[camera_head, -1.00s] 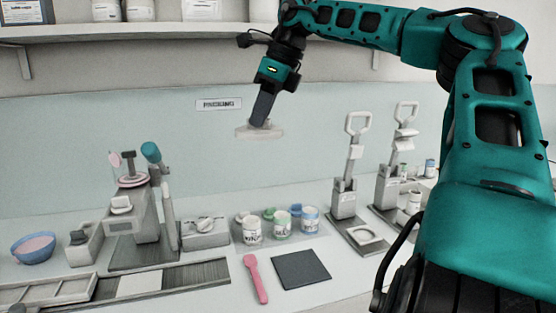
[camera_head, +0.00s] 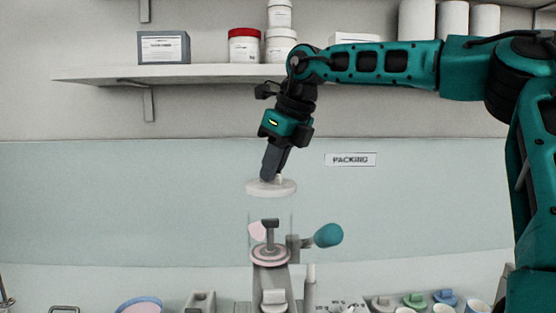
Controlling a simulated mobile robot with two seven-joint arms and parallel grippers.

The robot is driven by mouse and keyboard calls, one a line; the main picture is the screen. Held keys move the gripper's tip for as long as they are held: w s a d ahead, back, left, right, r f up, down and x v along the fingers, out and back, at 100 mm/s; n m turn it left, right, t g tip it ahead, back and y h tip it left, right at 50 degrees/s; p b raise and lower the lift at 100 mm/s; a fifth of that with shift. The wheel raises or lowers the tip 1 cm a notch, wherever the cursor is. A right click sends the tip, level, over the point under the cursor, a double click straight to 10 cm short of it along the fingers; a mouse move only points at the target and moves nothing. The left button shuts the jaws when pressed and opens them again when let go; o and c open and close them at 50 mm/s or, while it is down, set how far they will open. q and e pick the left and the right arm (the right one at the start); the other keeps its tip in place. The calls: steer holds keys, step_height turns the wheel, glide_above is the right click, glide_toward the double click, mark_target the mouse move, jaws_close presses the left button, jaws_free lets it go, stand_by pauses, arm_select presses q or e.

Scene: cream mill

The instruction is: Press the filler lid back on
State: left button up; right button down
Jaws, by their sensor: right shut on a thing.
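My right gripper (camera_head: 272,174) is shut on the round off-white filler lid (camera_head: 271,189), holding it roughly level by its top knob. The lid hangs in the air over the filler (camera_head: 270,284), with a visible gap between them. The filler has a clear, hard-to-see hopper with pink cream and a dark upright part (camera_head: 270,235) inside. A teal-knobbed lever (camera_head: 328,236) sticks out to its right. In the picture the lid is nearly in line with the hopper; its depth is hard to tell. My left gripper is not in view.
A wall shelf (camera_head: 200,74) with a grey box (camera_head: 164,47), a red-lidded tub (camera_head: 243,45) and white jars is behind my right arm. A blue-rimmed bowl (camera_head: 140,304) and several jars with coloured lids (camera_head: 414,300) line the bottom edge.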

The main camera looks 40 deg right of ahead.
mark_target(276, 184)
steer(key=shift+w, duration=0.15)
steer(key=shift+f+b, duration=0.3)
steer(key=shift+f, duration=0.6)
steer(key=shift+f+b, duration=0.75)
steer(key=shift+f, duration=0.65)
steer(key=shift+p, duration=0.35)
steer(key=shift+f, duration=0.2)
steer(key=shift+f, duration=0.35)
stand_by(0.8)
